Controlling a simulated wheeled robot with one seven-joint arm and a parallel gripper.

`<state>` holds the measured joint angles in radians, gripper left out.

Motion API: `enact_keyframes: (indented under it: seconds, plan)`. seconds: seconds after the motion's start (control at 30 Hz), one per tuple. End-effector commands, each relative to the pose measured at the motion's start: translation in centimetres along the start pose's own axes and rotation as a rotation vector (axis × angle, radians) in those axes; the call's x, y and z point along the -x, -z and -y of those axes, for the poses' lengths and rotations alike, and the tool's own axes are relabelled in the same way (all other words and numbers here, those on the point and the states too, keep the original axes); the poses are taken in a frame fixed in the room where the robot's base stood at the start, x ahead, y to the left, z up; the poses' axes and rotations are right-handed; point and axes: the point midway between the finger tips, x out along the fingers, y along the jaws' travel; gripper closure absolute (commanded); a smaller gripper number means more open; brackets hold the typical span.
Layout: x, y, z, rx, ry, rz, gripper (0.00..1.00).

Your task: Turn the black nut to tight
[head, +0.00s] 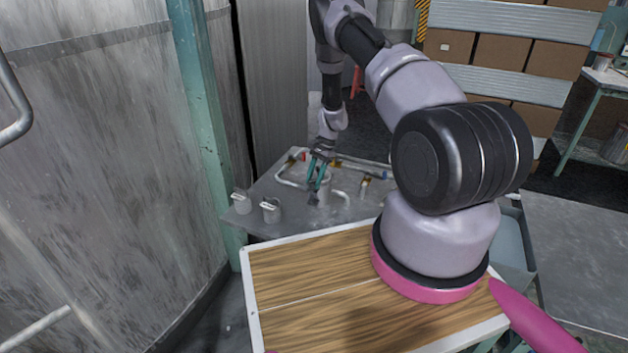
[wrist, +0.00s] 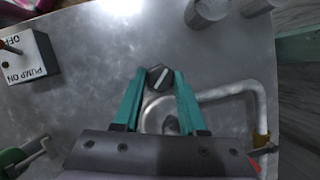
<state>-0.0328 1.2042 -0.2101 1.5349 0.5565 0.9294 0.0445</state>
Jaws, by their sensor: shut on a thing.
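The black nut (wrist: 158,77) shows in the wrist view between the tips of my two teal fingers. It is a dark hexagonal piece with a pale bar across its face. My gripper (wrist: 157,84) is shut on it, one finger on each side. In the head view my gripper (head: 317,180) points down at the grey metal table (head: 265,192); the nut is too small to make out there. How tight the nut is cannot be told.
A white switch box (wrist: 32,60) marked PUMP ON and OFF stands left in the wrist view. Other tubes (head: 290,179) lie around my gripper. A wood-topped surface (head: 320,270) is nearer.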

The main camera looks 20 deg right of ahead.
Motion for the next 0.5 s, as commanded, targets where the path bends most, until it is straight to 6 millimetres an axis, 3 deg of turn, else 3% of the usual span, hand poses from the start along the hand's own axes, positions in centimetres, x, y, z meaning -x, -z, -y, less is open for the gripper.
enact_keyframes:
  seconds: [0.3, 0.33, 0.4, 0.5]
  plan:
    - [0.09, 0.01, 0.1, 0.0, 0.002, -0.001, 1.0]
    - [0.09, 0.01, 0.09, 0.0, 0.002, -0.001, 0.51]
    - [0.08, 0.01, 0.08, 0.0, 0.002, -0.001, 0.28]
    - [0.06, 0.01, 0.06, 0.0, 0.002, -0.001, 0.28]
